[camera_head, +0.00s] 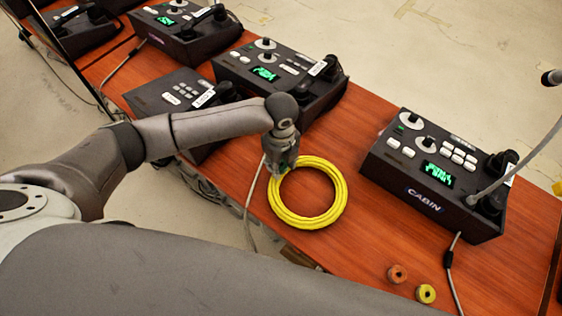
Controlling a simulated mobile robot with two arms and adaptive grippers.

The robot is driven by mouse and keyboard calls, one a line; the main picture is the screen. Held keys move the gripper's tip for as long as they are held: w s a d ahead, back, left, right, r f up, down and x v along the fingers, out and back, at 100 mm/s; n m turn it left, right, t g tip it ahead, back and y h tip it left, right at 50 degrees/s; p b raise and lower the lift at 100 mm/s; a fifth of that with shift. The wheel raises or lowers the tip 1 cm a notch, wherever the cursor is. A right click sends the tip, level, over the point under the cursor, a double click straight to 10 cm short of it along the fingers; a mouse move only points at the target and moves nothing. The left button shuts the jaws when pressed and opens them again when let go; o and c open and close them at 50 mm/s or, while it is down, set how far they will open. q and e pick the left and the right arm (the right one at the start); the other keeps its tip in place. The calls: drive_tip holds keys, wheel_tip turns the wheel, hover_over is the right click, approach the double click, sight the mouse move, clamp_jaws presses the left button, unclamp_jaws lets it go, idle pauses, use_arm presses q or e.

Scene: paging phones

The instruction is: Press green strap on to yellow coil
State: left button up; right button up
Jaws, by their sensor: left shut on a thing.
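The yellow coil (338,213) lies flat on the reddish-brown wooden table, a ring of several loops with bare table inside. My left gripper (282,172) points down at the coil's upper left edge. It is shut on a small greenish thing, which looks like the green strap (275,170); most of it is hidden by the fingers. I cannot tell whether the strap touches the coil. My right gripper is not in view.
A black paging phone labelled CABIN (425,203) stands right of the coil. More paging phones (255,75) stand behind. A grey cable (254,190) runs left of the coil.

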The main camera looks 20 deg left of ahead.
sight(281, 165)
use_arm(q)
drive_tip(key=shift+f, duration=0.35)
idle(0.7)
drive_tip(key=o, duration=0.8)
drive_tip(key=shift+o, duration=0.2)
drive_tip(key=o, duration=0.5)
wheel_tip(281, 165, up, 7)
drive_tip(key=p, duration=0.7)
